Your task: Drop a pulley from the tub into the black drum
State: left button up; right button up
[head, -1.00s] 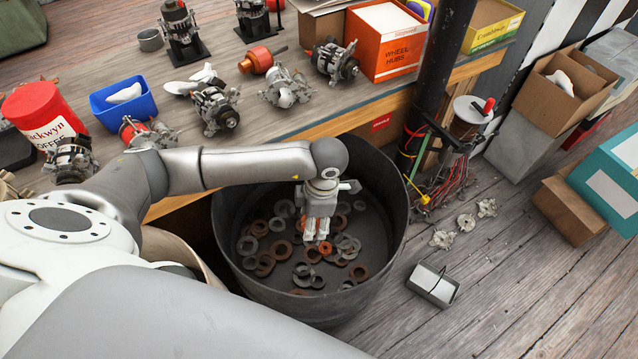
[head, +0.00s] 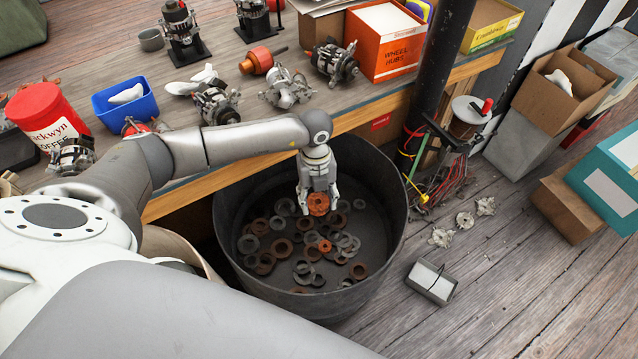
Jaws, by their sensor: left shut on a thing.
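The large round black drum (head: 388,245) stands on the floor at the bench's front edge, with several grey and rust-brown rings lying on its bottom. My left gripper (head: 318,198) points down over the drum's opening. It is shut on an orange-red pulley (head: 319,205), held face toward the camera, apart from the rings below. A beige, curved-rimmed container (head: 184,252), possibly the tub, is mostly hidden behind my left arm; its contents are not visible. My right gripper is not in view.
The wooden bench (head: 285,142) behind the drum carries several alternators, a blue bin (head: 122,108) and a red coffee can (head: 45,116). A black post (head: 440,70) with cables stands right of the drum. A small grey box (head: 432,283) lies on otherwise mostly open floor.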

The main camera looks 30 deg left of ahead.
pick_arm(q)
jog(key=n, duration=0.2)
jog(key=w+n, duration=0.1)
jog(key=n, duration=0.1)
jog(key=w+n, duration=0.1)
jog(key=n, duration=0.1)
jog(key=shift+a+r+t+h, duration=0.1)
jog(key=shift+a+t+h, duration=0.2)
jog(key=shift+a, duration=0.1)
notch_tip(320, 180, down, 6)
jog(key=w+n+b, duration=0.1)
jog(key=n+b, duration=0.3)
jog(key=b, duration=0.1)
jog(key=shift+w+a+n, duration=0.2)
jog(key=shift+a+n, duration=0.1)
jog(key=shift+a, duration=0.05)
jog(key=o, duration=1.2)
jog(key=shift+o, duration=0.2)
